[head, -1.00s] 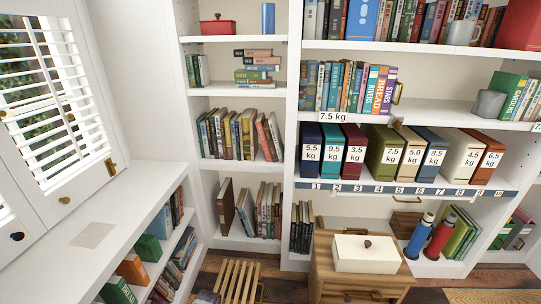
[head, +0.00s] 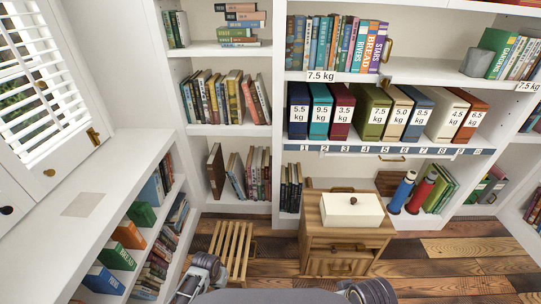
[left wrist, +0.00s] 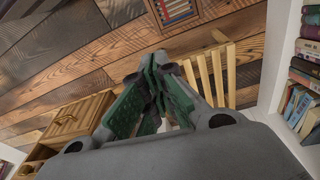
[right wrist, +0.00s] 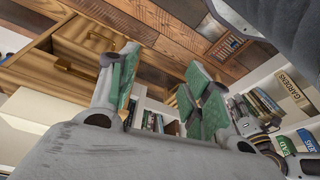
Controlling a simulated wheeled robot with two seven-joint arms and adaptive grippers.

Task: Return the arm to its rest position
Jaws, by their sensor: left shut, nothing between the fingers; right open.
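My left gripper (left wrist: 158,88) is seen in the left wrist view with its green-padded fingers together and nothing between them. It hangs above the plank floor near the slatted wooden stool (left wrist: 228,72). My right gripper (right wrist: 163,66) is seen in the right wrist view with its fingers wide apart and empty. The wooden drawer cabinet (right wrist: 72,58) shows to its left. In the head view only parts of my arms show at the bottom edge; the fingers are not clearly visible there.
The head view shows the drawer cabinet (head: 345,245) with a white lidded box (head: 352,209) on top, and the slatted stool (head: 232,250) to its left. A row of weight-labelled binders (head: 375,108) stands on the back shelf. A white low bookcase (head: 95,185) runs along the left. Plank floor is clear at right.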

